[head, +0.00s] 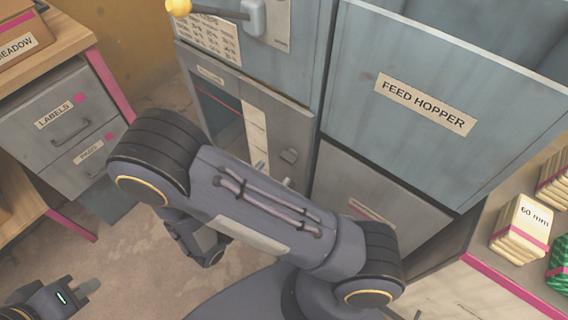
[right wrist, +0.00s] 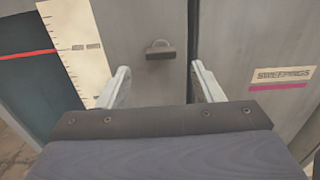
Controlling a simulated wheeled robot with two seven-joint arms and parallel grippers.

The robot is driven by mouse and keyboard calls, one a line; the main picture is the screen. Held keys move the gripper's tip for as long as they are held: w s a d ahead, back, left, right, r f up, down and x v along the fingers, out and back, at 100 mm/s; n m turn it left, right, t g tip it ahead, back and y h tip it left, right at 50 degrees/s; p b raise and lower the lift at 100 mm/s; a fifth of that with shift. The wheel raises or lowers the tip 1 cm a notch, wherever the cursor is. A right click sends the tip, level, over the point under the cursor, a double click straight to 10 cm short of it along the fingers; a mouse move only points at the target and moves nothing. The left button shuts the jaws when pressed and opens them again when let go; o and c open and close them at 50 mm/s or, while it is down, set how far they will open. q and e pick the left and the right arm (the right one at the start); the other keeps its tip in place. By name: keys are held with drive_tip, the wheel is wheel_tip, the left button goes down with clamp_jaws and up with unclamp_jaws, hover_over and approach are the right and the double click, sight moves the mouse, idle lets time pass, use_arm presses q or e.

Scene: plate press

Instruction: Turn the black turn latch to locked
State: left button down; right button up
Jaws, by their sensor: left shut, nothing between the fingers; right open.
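A small dark fitting (right wrist: 160,50) with a raised loop is on the grey cabinet front in the right wrist view. In the head view my right arm hides most of this gripper. My left gripper (head: 86,288) is shut and empty at the lower left, away from the cabinet.
A blue-grey feed hopper (head: 421,104) is above right. A yellow-knobbed lever (head: 178,7) is at the top. A strip gauge (right wrist: 77,45) and a sweepings label (right wrist: 282,74) flank the fitting. Drawers (head: 69,130) stand left; a shelf with pads (head: 519,228) is right. Floor lies open between.

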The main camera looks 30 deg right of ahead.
sight(286, 161)
drive_tip(key=x, duration=0.6)
drive_tip(key=c, duration=1)
drive_tip(key=shift+m+b, duration=0.3)
drive_tip(key=shift+b, duration=0.1)
drive_tip(key=shift+f+m+b, duration=0.1)
drive_tip(key=shift+m+b, duration=5.1)
drive_tip(key=shift+m, duration=3.4)
